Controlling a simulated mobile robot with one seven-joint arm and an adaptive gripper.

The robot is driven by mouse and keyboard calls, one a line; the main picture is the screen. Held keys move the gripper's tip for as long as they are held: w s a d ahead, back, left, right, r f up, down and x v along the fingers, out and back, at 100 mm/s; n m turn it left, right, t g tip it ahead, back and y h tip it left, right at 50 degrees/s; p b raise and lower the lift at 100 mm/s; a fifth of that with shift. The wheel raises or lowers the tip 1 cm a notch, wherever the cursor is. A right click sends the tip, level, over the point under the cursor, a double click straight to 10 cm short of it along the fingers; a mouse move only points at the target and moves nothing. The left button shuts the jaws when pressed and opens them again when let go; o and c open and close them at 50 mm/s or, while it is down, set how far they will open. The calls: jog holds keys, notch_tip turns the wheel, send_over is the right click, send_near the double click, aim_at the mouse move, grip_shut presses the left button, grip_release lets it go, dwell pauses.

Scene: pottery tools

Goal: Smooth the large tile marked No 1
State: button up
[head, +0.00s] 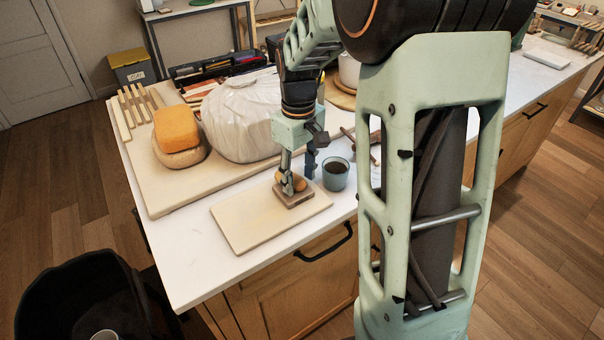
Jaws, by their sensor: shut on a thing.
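A large flat beige tile (250,227) lies on the white worktop near its front edge. No marking on it is readable from here. My gripper (290,187) points down over the tile's right part and is shut on the rounded knob of a brown wooden smoothing block (296,199). The block's flat base is at the tile's surface near its right end and appears to rest on it. The fingers hide part of the knob.
A cup of dark liquid (336,175) stands close to the right of my gripper. A wrapped white lump (243,118) and an orange sponge (176,128) sit on a large board (160,202) behind. A dark bin (62,290) stands at lower left. The worktop's front left is clear.

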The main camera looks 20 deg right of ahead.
jog(key=shift+a, duration=0.1)
jog(key=shift+s+a+f+b, duration=0.2)
jog(key=shift+s+a, duration=0.3)
jog(key=shift+a, duration=0.2)
jog(key=shift+s+a+f+b, duration=0.15)
jog(key=shift+s+a, duration=0.35)
jog(key=shift+a, duration=0.2)
jog(key=shift+s+a+r, duration=0.1)
jog(key=shift+s+a, duration=0.4)
jog(key=shift+a, duration=0.3)
jog(key=shift+r, duration=0.1)
jog(key=shift+w+r+p, duration=0.15)
jog(key=shift+r+p, duration=0.95)
jog(key=shift+r, duration=0.05)
